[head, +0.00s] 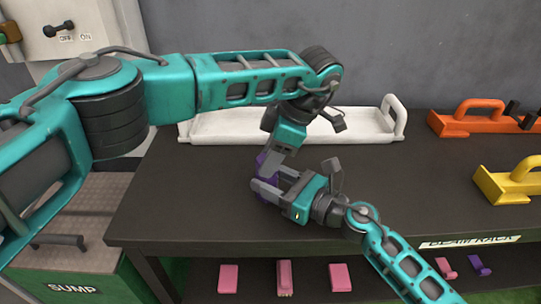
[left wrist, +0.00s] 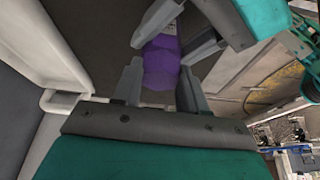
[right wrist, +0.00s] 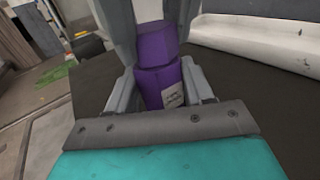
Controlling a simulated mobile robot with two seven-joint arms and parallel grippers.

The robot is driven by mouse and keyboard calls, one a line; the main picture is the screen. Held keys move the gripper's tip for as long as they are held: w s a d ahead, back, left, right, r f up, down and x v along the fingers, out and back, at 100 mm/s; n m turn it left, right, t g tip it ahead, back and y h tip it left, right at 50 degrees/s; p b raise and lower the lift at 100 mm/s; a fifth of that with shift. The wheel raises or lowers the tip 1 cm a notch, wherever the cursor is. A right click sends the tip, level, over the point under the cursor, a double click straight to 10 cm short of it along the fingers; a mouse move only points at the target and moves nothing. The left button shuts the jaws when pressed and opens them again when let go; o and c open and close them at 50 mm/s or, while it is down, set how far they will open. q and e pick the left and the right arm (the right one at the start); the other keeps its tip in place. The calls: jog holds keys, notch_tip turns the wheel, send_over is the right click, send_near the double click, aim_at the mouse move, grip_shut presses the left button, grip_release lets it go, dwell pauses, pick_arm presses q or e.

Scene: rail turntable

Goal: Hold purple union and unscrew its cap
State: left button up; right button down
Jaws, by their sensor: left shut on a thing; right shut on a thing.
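The purple union (head: 265,163) is over the dark bench, mostly covered by my two grippers. The right wrist view shows its lower body (right wrist: 160,85), with a pale label, and its purple cap (right wrist: 157,40) above a dark seam. My left gripper (head: 269,158) reaches down from above and is shut on the cap, which also shows between its fingers in the left wrist view (left wrist: 162,60). My right gripper (head: 266,188) comes from the right and is shut on the body below. Whether the union touches the bench is hidden.
A long white tray (head: 230,124) with end handles lies behind the grippers. An orange carrier (head: 465,123) and a yellow one (head: 508,183) stand at the right. Pink pieces (head: 340,277) lie on the shelf below. The bench top (head: 400,190) between is clear.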

pick_arm(q)
jog(key=shift+f, duration=0.1)
jog(key=n+g, duration=0.1)
jog(key=n, duration=0.2)
jog(key=n+g, duration=0.1)
jog(key=n, duration=0.2)
jog(key=shift+w+a, duration=0.1)
jog(key=shift+w, duration=0.1)
jog(key=o, duration=1.3)
jog(key=shift+c, duration=0.2)
jog(key=shift+o, duration=0.3)
jog(key=shift+r, duration=0.25)
jog(key=shift+r, duration=1.85)
